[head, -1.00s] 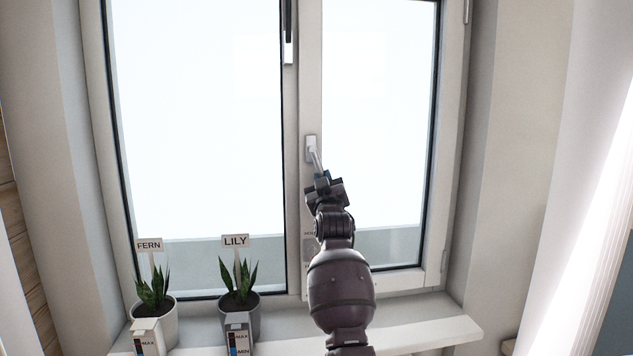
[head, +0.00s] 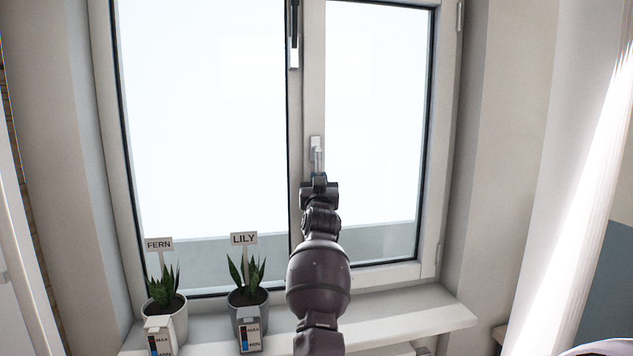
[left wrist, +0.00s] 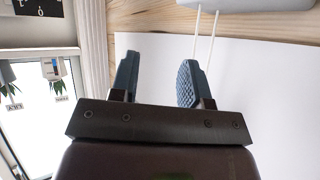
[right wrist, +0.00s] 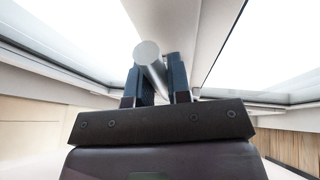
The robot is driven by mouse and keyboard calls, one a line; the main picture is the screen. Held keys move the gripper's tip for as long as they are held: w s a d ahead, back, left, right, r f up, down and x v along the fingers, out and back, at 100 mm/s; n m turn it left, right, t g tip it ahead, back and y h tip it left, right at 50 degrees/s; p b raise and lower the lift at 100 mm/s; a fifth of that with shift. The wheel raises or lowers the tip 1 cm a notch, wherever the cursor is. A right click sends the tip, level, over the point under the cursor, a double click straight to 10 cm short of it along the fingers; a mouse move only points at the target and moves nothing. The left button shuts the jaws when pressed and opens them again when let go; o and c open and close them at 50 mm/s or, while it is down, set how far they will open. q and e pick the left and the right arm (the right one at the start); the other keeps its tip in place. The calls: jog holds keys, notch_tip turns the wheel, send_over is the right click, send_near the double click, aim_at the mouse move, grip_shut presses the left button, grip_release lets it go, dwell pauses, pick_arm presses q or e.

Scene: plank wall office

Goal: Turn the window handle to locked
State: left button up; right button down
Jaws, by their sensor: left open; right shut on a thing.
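The window handle (head: 317,156) sits on the frame of the right window sash, with its lever pointing straight down in the head view. My right gripper (head: 320,182) is at the lever's lower end. In the right wrist view the round grey end of the lever (right wrist: 148,54) lies between the two fingers of the right gripper (right wrist: 158,82), which are shut on it. My left gripper (left wrist: 158,82) shows only in the left wrist view, with its fingers apart and nothing between them. Labels around the handle are hidden behind my right arm.
On the sill (head: 400,318) stand a potted plant with a FERN sign (head: 159,244) and one with a LILY sign (head: 244,239), at the left. A second handle (head: 294,50) is higher up. A bright curtain (head: 585,190) hangs at the right.

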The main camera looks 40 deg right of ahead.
dwell(0.5)
jog(key=c, duration=1.1)
grip_release()
jog(key=shift+w+a, duration=0.1)
jog(key=shift+f, duration=0.1)
